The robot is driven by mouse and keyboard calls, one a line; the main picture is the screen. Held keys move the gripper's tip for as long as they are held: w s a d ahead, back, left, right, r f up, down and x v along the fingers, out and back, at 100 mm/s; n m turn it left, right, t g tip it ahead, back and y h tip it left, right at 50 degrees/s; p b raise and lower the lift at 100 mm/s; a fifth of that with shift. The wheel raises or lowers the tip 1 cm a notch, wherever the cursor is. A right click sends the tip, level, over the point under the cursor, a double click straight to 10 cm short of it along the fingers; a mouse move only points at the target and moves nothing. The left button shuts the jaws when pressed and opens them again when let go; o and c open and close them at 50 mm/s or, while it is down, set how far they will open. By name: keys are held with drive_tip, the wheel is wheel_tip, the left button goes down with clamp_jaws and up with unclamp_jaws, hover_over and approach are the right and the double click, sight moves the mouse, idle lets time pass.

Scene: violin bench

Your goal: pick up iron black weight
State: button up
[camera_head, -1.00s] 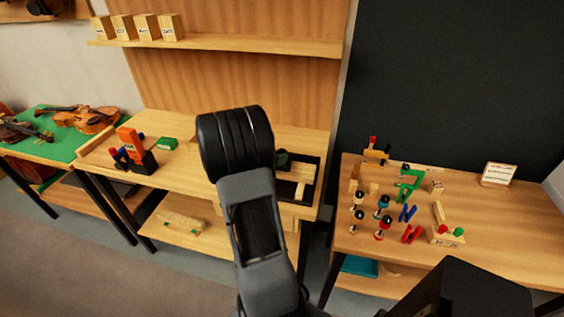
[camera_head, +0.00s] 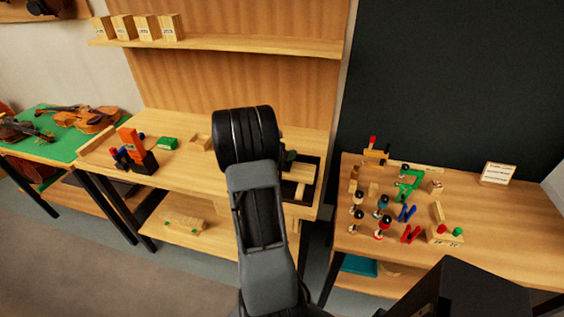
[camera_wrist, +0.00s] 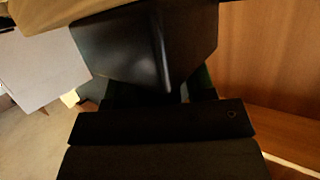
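A large, smooth black block shape (camera_wrist: 145,45) with a glossy vertical edge fills the upper middle of the wrist view, very close to the camera. It may be the iron black weight, but I cannot tell for sure. My gripper (camera_wrist: 155,98) shows as dark parts just below it, against the shape in the picture; its fingertips are not clear, so its grip cannot be read. In the head view my arm's black wrist hangs over the middle bench (camera_head: 185,180) and hides the gripper. A dark item (camera_head: 290,155) shows partly beside the wrist, at the tray.
A black-rimmed tray (camera_head: 318,172) is at the bench's right end. An orange block (camera_head: 132,145) on a black base and a green box (camera_head: 168,143) stand left. The right table (camera_head: 500,215) holds clamps and small parts. A shelf (camera_head: 240,46) runs above.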

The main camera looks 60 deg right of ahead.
clamp_jaws()
idle(0.3)
idle(0.3)
drive_tip(key=shift+r, duration=0.2)
